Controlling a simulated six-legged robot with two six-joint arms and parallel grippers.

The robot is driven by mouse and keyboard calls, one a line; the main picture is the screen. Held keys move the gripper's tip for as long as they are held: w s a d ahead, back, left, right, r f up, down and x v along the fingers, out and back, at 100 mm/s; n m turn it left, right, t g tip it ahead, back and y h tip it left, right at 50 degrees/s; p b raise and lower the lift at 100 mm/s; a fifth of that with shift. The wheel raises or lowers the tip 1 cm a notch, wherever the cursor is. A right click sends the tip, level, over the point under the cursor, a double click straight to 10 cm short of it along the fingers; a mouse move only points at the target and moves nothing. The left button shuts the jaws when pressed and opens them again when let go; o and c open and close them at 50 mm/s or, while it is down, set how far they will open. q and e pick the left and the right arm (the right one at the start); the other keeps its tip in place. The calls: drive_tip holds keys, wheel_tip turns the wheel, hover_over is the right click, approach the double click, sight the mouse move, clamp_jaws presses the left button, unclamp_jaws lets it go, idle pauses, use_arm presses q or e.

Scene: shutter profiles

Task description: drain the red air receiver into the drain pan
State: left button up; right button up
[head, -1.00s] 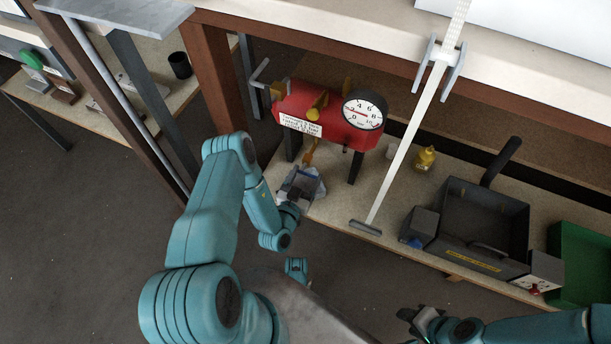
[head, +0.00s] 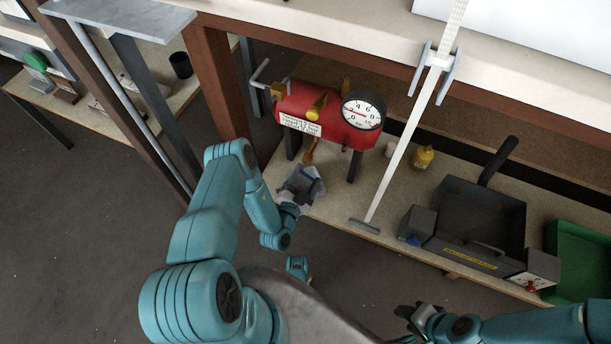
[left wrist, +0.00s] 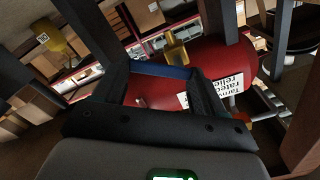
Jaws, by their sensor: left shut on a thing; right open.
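The red air receiver (head: 318,115) stands on dark legs on the lower shelf, with a round white gauge (head: 361,110), a printed label and brass fittings. A brass drain fitting (head: 310,150) hangs beneath it. The drain pan (head: 313,188), small and grey-blue, is below that fitting, near the shelf's front edge. My left gripper (head: 295,188) is shut on the pan's near side. In the left wrist view, a blue rim (left wrist: 165,70) lies between the fingers, with the red receiver (left wrist: 150,88) beyond. Pan contents are unclear. My right gripper (head: 410,316) is open and empty at lower right.
A yellow bottle (head: 424,158) stands on the shelf. A white bar (head: 405,150) slants down in front of it. A brown post (head: 215,75) is left of the receiver.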

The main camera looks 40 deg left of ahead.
use_arm(q)
drive_tip(key=m, duration=0.3)
drive_tip(key=f+m, duration=0.1)
drive_tip(key=m, duration=0.2)
drive_tip(key=a+m+p, duration=0.1)
drive_tip(key=m, duration=0.3)
drive_tip(key=shift+f, duration=0.15)
drive_tip(key=shift+a, duration=0.1)
idle(0.4)
drive_tip(key=o, duration=1)
drive_tip(key=shift+s, duration=0.1)
drive_tip(key=shift+o, duration=0.2)
drive_tip(key=p+v, duration=0.3)
drive_tip(key=v, duration=1.3)
drive_tip(key=shift+s, duration=0.2)
drive_tip(key=shift+a+f, duration=0.1)
